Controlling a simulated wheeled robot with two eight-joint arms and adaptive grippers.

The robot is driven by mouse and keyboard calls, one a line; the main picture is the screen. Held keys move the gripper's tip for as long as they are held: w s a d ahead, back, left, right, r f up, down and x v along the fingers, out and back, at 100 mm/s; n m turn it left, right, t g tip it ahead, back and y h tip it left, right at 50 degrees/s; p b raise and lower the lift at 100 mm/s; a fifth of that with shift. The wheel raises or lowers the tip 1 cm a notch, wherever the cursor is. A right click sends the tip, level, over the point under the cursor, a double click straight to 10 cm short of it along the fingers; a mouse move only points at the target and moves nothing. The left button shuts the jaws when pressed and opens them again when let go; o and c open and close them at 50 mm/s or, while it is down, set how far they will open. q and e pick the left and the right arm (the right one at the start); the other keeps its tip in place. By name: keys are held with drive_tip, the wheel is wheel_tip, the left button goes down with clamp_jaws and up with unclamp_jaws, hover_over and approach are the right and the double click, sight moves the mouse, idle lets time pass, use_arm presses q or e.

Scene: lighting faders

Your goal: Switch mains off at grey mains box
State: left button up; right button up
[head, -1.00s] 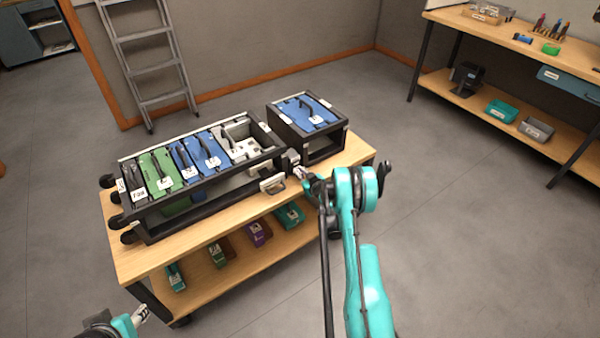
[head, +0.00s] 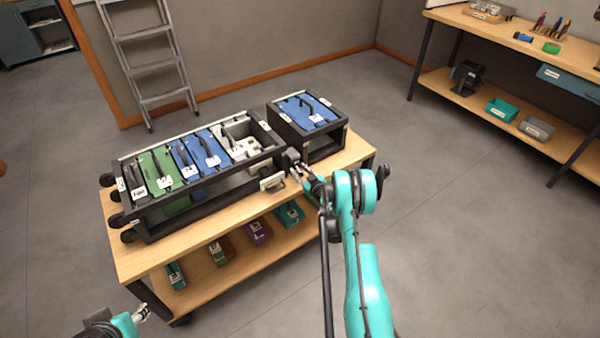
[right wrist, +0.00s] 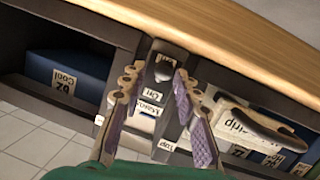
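The grey mains box (head: 291,155) stands on the cart between the long fader rack and the small blue-topped rack. My right gripper (head: 299,172) is at the near side of the box. In the right wrist view, the gripper (right wrist: 157,78) is open, its fingers on either side of the lever with nothing held. Contact cannot be told. My left gripper (head: 142,313) is at the lower left, away from the box; its finger opening is too small to judge.
The long rack (head: 205,190) holds green, blue and pale modules. A pale handle-like part (head: 272,182) is at its near right end, close to my right gripper. Several labelled boxes lie on the lower shelf (head: 205,285).

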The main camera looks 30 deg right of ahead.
sight(300, 172)
wheel_tip(300, 172, up, 10)
drive_tip(key=shift+f, duration=0.25)
idle(0.6)
